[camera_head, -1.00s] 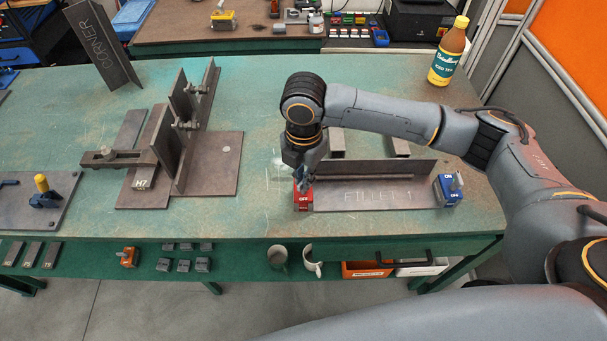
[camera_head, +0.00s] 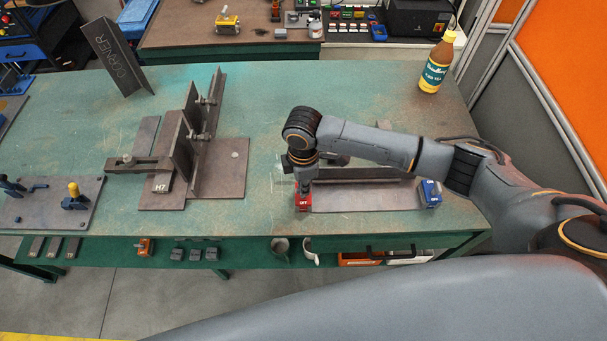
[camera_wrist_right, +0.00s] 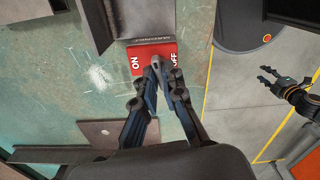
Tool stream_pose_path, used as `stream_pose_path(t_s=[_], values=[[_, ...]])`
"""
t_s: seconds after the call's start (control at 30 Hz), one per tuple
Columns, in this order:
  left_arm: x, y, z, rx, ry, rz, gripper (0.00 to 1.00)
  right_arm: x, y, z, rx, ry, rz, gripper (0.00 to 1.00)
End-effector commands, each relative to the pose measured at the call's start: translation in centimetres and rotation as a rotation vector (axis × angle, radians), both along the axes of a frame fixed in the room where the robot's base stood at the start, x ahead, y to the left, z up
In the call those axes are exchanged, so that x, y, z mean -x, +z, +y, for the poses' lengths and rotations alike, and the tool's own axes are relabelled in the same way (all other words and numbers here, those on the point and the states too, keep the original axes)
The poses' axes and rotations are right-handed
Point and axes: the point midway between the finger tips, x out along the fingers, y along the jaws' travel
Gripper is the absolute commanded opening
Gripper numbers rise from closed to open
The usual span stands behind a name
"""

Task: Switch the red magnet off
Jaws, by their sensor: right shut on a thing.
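The red magnet (camera_head: 303,202) sits at the left end of the fillet plate (camera_head: 365,198). In the right wrist view the red magnet (camera_wrist_right: 140,55) shows ON at the left and OFF at the right of its face. A grey lever (camera_wrist_right: 156,62) stands between the words, leaning nearer OFF. My right gripper (camera_head: 304,186) points down over it; in the wrist view its blue-grey fingertips (camera_wrist_right: 158,68) close around the lever, hiding part of it. My left gripper (camera_wrist_right: 271,77) shows at the right of the wrist view, its fingers apart and empty, away from the table.
The blue magnet (camera_head: 429,194) sits at the plate's right end. A clamped corner fixture (camera_head: 215,175) stands to the left. A bottle (camera_head: 435,68) stands at the back right. The front green table edge (camera_head: 200,235) is close to the red magnet.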

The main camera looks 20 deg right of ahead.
Motion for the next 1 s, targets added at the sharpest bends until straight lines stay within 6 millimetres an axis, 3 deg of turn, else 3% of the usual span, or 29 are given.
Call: stream_pose_path(t_s=[0.03, 0.3, 0.97, 1.0], values=[[0.0, 1.1, 0.0, 0.000, 0.000, 0.000, 0.40, -0.1, 0.6, 0.0, -0.001, -0.033, 0.001, 0.00], [0.0, 2.7, 0.0, 0.000, -0.001, 0.000, 0.40, -0.1, 0.4, 0.0, 0.000, -0.168, -0.001, 0.00], [0.0, 3.2, -0.1, 0.001, -0.002, 0.000, 0.40, -0.2, 0.2, 0.0, -0.001, -0.224, -0.002, 0.00], [0.0, 3.2, -0.1, 0.001, -0.002, 0.000, 0.40, -0.2, 0.2, 0.0, -0.001, -0.223, -0.002, 0.15]])
